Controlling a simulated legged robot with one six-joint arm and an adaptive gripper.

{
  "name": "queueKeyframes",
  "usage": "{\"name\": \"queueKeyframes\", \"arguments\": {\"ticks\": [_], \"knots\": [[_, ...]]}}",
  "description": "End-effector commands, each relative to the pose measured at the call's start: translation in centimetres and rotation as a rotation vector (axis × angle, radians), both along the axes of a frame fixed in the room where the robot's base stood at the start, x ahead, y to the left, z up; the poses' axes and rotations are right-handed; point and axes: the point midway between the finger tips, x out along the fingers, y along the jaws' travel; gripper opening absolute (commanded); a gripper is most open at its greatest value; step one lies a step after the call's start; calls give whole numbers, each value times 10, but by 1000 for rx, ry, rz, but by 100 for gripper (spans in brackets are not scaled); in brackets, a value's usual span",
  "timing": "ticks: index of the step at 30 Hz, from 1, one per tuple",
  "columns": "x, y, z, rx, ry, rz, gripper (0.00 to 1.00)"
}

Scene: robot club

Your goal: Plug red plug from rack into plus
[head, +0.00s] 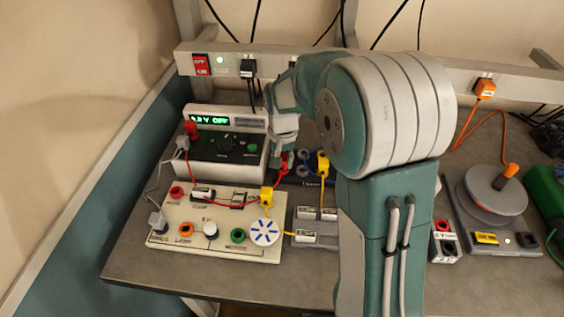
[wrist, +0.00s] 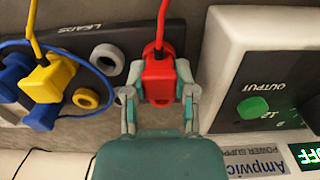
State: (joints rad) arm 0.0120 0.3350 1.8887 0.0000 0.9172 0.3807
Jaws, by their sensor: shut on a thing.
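The red plug (wrist: 158,72), with a red lead, sits between the two fingers of my gripper (wrist: 158,93) in the wrist view. The fingers are shut on its sides. In the head view my gripper (head: 285,150) points down beside the power supply, and the red plug shows small below it (head: 284,163). I cannot tell whether the plug still touches the rack. The power supply (head: 222,150) reads OFF. I cannot make out a plus mark.
A yellow plug (wrist: 47,80) and blue plugs (wrist: 15,75) are close left of my gripper. A cream circuit board (head: 215,215) lies in front of the power supply, crossed by a red lead. A turntable device (head: 493,205) stands at right. The table's front left is clear.

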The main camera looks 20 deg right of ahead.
Motion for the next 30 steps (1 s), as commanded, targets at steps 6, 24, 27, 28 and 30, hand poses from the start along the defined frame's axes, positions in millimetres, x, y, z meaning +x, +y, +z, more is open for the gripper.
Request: {"name": "queueKeyframes", "arguments": {"ticks": [6,24,27,28,30], "knots": [[0,0,2,-1,1,0,0],[0,0,13,0,1,0,0],[0,0,14,0,1,0,0],[0,0,15,0,1,0,0],[0,0,16,0,0,0,0]]}}
